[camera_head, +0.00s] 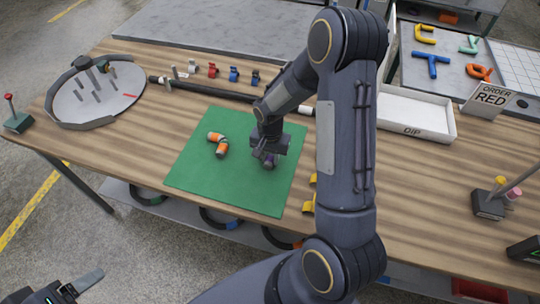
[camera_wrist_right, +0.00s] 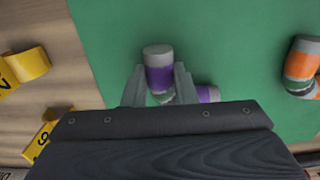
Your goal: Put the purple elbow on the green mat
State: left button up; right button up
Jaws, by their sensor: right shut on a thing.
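The purple elbow (camera_wrist_right: 159,77) has grey ends and purple bands. In the wrist view one leg stands between the fingertips of my right gripper (camera_wrist_right: 160,86), and its other leg reaches to the right, partly hidden. My right gripper (camera_head: 266,154) is shut on it, over the green mat (camera_head: 204,178). In the head view only a bit of the purple elbow (camera_head: 269,161) shows under the fingers. I cannot tell whether it touches the mat. My left gripper (camera_head: 78,288) is at the bottom left, away from the table, partly cut off.
An orange elbow (camera_head: 219,143) lies on the mat, left of my right gripper. Yellow numbered pieces (camera_head: 309,205) sit by the mat's right edge. A round tray with pegs (camera_head: 65,110) is at the left. A white DIP tray (camera_head: 435,122) and ORDER RED sign (camera_head: 489,98) are at the right.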

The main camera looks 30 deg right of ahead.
aim_at(270, 157)
jog(key=shift+f, duration=0.2)
jog(key=o, duration=1)
jog(key=shift+r, duration=0.15)
jog(key=shift+r, duration=0.25)
notch_tip(270, 157, up, 11)
jog(key=s+a+r+n+t+y, duration=0.1)
jog(key=s+a+r+n+t, duration=0.2)
jog(key=s, duration=0.7)
jog(key=s+a+r+n+t+y, duration=0.2)
jog(key=s+a+r+n, duration=0.3)
jog(key=s+r, duration=0.3)
jog(key=shift+s+a+t+y+b, duration=0.3)
jog(key=shift+s+a+t+b, duration=0.1)
jog(key=shift+s, duration=0.45)
